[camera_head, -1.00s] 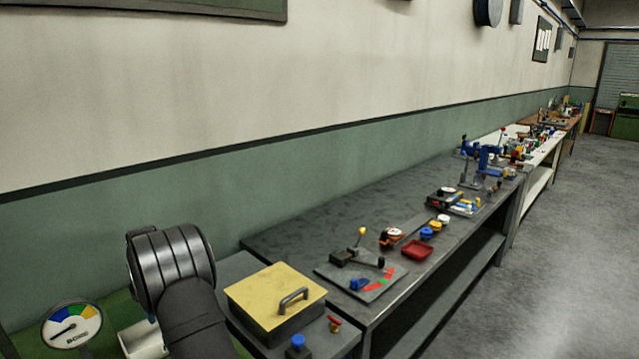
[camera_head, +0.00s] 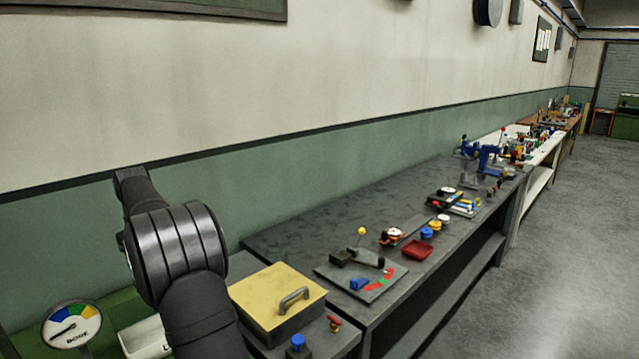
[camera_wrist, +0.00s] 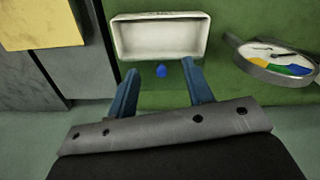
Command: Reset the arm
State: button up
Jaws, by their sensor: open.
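My gripper (camera_wrist: 160,85) shows in the wrist view as two blue fingers spread apart, with nothing between them that I can see being held. In the head view my dark arm stands at the lower left with a link raised against the wall, and the gripper itself is not visible there.
A yellow-lidded box (camera_head: 277,297) with a handle stands right of my arm. A dial gauge (camera_head: 71,326) stands at the lower left, beside the white tray (camera_head: 146,338). The grey bench (camera_head: 300,240) holds a lever plate (camera_head: 375,287) and a red tray (camera_head: 417,249). Open floor lies right.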

jog(key=shift+s+a+f+m+t+h, duration=0.2)
jog(key=shift+s+a+m+t, duration=0.1)
jog(key=shift+s+a+t, duration=0.25)
jog(key=shift+s+a+f+m+t+h, duration=0.2)
jog(key=shift+s+a+m+t, duration=0.1)
jog(key=shift+s+a+t, duration=0.25)
jog(key=shift+s+a+f+m+t+h, duration=0.2)
jog(key=shift+s+a+m+t, duration=0.15)
jog(key=shift+s+t, duration=0.25)
jog(key=w+d+r+n+g+y, duration=0.1)
jog(key=w+d+r+n+g, duration=0.1)
jog(key=w+d+r+g, duration=0.15)
notch_tip(320, 180, down, 12)
jog(key=shift+a+f, duration=0.2)
jog(key=shift+a, duration=0.1)
jog(key=shift+r, duration=0.15)
